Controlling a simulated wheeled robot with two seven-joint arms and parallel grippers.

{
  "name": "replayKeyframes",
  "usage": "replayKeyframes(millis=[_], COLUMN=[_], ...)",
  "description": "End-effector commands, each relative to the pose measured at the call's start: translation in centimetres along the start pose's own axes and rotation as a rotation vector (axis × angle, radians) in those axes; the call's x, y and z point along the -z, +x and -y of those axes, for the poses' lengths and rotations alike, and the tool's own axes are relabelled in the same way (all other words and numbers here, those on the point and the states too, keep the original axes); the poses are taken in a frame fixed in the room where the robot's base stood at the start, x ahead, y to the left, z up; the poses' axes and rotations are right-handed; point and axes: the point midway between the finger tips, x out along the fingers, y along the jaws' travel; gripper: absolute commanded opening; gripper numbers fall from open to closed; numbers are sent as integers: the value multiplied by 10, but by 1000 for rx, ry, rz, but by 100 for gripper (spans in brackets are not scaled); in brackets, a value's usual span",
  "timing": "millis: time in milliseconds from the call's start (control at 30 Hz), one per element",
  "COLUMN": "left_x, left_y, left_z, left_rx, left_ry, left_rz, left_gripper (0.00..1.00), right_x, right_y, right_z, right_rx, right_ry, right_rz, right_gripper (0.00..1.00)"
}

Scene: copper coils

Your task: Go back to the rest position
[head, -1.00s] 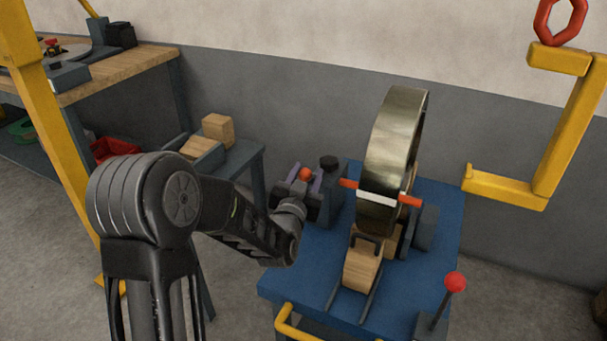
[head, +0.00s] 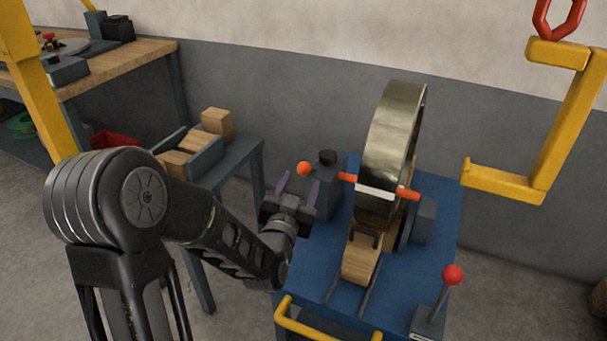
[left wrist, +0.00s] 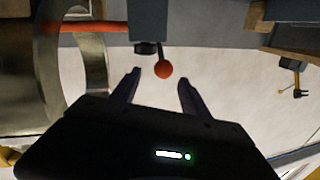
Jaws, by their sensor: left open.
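The coil also shows at the left of the left wrist view (left wrist: 88,60). My right gripper is not in view.
A small side table with wooden blocks (head: 217,124) stands left of the cart. A red-knobbed lever (head: 453,275) and a yellow handle (head: 310,322) are at the cart's front. A yellow hook (head: 505,182) hangs at right. A workbench (head: 130,62) stands at back left.

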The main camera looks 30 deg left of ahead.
Motion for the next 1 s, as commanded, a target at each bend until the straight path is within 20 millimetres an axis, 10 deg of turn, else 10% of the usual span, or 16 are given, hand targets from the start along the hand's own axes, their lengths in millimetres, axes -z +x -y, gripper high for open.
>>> replayKeyframes(millis=[667, 1000], left_x=[2, 51], left_y=[-10, -10], left_z=[0, 10], left_rx=[-1, -1], left_ry=[0, 0], left_rz=[0, 0], left_gripper=[53, 53], right_x=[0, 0], right_y=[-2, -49], right_z=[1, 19], right_rx=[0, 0], right_ry=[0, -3], right_rz=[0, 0], right_gripper=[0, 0])
